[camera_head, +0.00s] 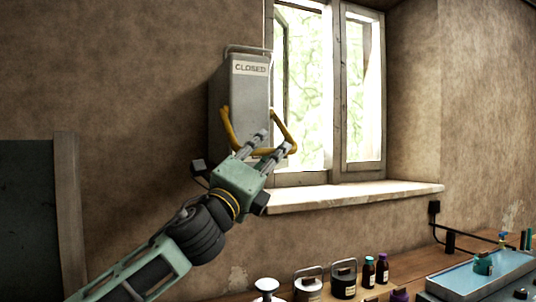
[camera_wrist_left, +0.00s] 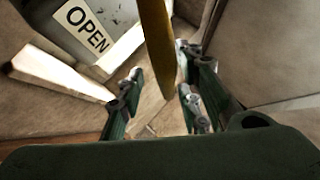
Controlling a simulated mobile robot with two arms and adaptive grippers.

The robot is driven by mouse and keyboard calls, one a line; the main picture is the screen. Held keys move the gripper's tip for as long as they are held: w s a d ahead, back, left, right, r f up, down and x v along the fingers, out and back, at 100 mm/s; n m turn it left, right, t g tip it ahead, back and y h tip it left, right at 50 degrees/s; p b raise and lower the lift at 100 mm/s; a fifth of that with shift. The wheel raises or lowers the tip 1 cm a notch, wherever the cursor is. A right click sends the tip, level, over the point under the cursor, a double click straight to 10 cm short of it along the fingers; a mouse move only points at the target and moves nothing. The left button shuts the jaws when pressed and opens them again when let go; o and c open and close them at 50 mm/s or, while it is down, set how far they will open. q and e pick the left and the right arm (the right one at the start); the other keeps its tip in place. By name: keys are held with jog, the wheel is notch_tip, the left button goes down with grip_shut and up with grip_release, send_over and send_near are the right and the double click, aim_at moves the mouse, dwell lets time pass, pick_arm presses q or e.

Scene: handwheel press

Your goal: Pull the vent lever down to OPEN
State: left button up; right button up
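The vent box (camera_head: 240,85) is a grey metal housing on the wall left of the window, with a CLOSED label (camera_head: 250,68) near its top. The vent lever (camera_head: 228,130) is a yellow bent handle around the box's lower front. My left gripper (camera_head: 271,143) is at the lever, with its fingers apart. In the left wrist view, the yellow lever bar (camera_wrist_left: 157,45) reaches into the gap between the open fingers (camera_wrist_left: 157,100); contact cannot be told. An OPEN label (camera_wrist_left: 87,29) shows there on the box. My right gripper is out of view.
The window (camera_head: 335,85) and its stone sill (camera_head: 350,195) are close to the right of the gripper. Below, a wooden bench (camera_head: 400,268) carries jars, dark bottles and a blue tray (camera_head: 440,287).

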pick_arm(q)
jog(key=shift+s+r, duration=0.1)
jog(key=shift+s, duration=0.1)
jog(key=shift+s+a+f, duration=0.15)
jog(key=shift+s+f, duration=0.2)
jog(key=v, duration=1.1)
jog(key=shift+w+r, duration=0.1)
